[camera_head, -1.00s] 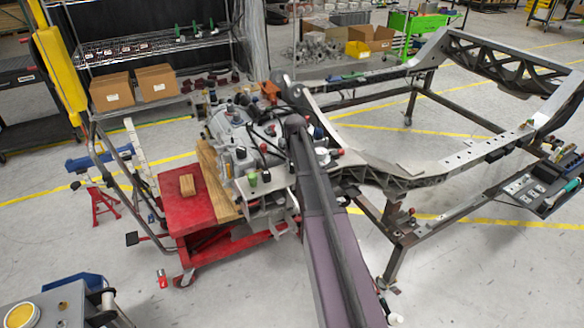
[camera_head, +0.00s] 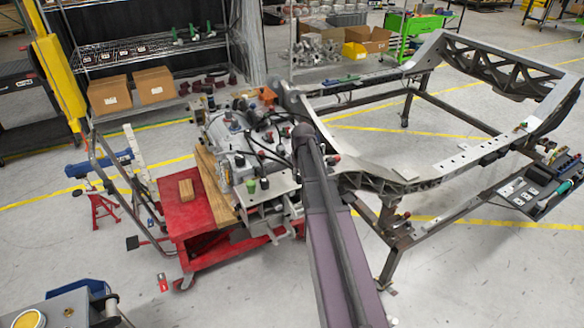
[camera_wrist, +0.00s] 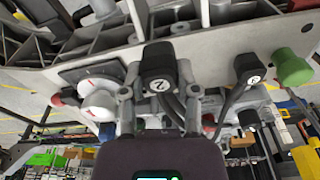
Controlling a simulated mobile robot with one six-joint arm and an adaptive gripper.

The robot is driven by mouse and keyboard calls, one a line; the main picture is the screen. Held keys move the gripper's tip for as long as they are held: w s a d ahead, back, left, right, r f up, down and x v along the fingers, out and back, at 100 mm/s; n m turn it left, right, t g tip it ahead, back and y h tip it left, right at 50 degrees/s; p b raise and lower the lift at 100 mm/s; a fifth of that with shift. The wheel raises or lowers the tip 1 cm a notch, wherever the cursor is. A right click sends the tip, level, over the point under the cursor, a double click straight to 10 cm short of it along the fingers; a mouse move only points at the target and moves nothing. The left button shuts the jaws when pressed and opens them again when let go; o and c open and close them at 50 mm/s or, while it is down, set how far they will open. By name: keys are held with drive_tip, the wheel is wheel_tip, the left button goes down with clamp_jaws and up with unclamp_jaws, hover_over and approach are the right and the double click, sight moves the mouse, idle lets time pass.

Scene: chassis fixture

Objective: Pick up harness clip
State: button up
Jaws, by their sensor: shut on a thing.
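In the wrist view my gripper (camera_wrist: 159,90) has a finger on each side of a black harness clip (camera_wrist: 157,62) with a round white label marked 2, and is shut on it. Dark cables run from the clip back between the fingers. The clip is close against a grey metal frame, and I cannot tell whether they touch. In the head view my arm reaches to the engine assembly (camera_head: 228,135), and my gripper and the held clip cannot be made out there.
A similar black clip (camera_wrist: 250,69) and a green knob (camera_wrist: 292,67) sit to the right in the wrist view. The engine rests on a red cart (camera_head: 192,215). A steel chassis frame (camera_head: 440,170) stands to the right. Open floor lies in front.

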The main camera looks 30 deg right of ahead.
drive_tip(key=s, duration=0.8)
drive_tip(key=shift+s+d+r+p, duration=0.15)
drive_tip(key=shift+s+r+p, duration=0.15)
drive_tip(key=shift+r, duration=0.05)
drive_tip(key=shift+d, duration=0.15)
idle(0.4)
